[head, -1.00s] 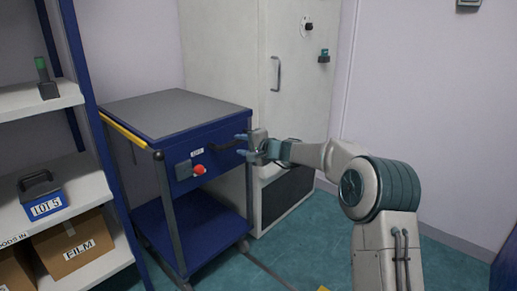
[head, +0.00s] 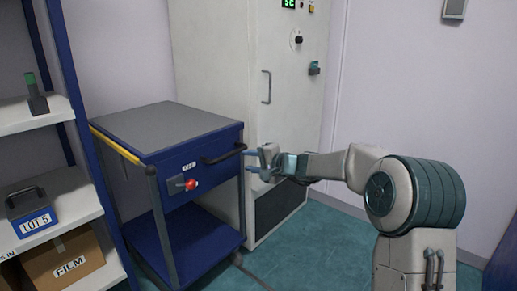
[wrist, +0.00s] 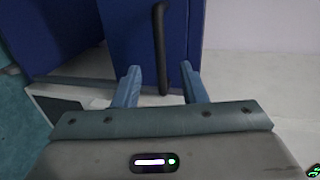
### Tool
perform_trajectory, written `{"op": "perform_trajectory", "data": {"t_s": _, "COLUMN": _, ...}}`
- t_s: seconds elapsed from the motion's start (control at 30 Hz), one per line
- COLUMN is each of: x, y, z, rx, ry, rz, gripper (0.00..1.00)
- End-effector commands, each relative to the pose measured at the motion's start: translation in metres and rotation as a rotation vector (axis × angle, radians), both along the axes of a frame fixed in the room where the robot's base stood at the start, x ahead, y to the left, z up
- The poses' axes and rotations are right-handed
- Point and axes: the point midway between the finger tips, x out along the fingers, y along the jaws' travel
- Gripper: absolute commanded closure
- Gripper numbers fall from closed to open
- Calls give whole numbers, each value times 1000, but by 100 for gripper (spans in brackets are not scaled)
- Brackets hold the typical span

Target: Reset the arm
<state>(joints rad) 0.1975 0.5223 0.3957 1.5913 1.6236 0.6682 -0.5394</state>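My gripper (head: 252,162) is held out level in front of the right side of the blue cart (head: 215,165). Its two blue fingers are apart with nothing between them. In the wrist view my gripper (wrist: 160,85) is also open, and the cart's black drawer handle (wrist: 161,48) shows upright beyond and between the fingers, against the blue drawer front. In the head view the black handle (head: 222,155) is just left of the fingertips, with a small gap.
A tall pale cabinet (head: 220,60) with a grey door handle stands behind the cart. A shelf rack (head: 75,120) at left holds a blue LOT 5 box (head: 33,212) and a FILM carton (head: 65,262). Teal floor (head: 310,250) is clear at the front right.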

Motion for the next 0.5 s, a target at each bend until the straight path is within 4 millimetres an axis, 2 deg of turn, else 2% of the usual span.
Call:
{"op": "perform_trajectory", "data": {"t_s": 0.03, "x": -11, "y": 2, "z": 20, "rx": -32, "ry": -6, "rz": 20, "gripper": 62}}
{"op": "perform_trajectory", "data": {"t_s": 0.23, "x": -76, "y": 2, "z": 69, "rx": -245, "ry": -1, "rz": 131, "gripper": 62}}
{"op": "perform_trajectory", "data": {"t_s": 0.37, "x": -121, "y": -9, "z": 95, "rx": -397, "ry": 15, "rz": 195, "gripper": 62}}
{"op": "perform_trajectory", "data": {"t_s": 0.5, "x": -171, "y": -28, "z": 121, "rx": -555, "ry": 40, "rz": 250, "gripper": 62}}
